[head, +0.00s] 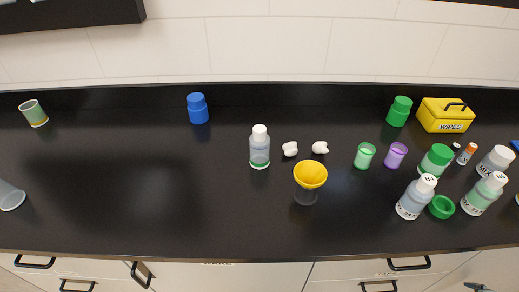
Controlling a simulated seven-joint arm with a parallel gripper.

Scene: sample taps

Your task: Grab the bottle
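Several bottles stand on the black counter, and the task does not say which one is meant. A clear bottle with a white cap and a green band at its base (260,150) stands upright near the middle. At the right are a greyish labelled bottle with a white cap (411,200), a greenish labelled one with a white cap (480,197), and a grey one marked "MIX" (492,163). A blue jar-like bottle (198,110) and a green one (399,112) stand near the back. My gripper does not show in this view.
A yellow funnel (310,175) on a dark holder and two small white lumps (290,149) lie near the middle bottle. Green (364,156) and purple (396,154) cups, a green ring (441,207) and a yellow wipes box (446,115) crowd the right. The left-centre counter (120,170) is clear.

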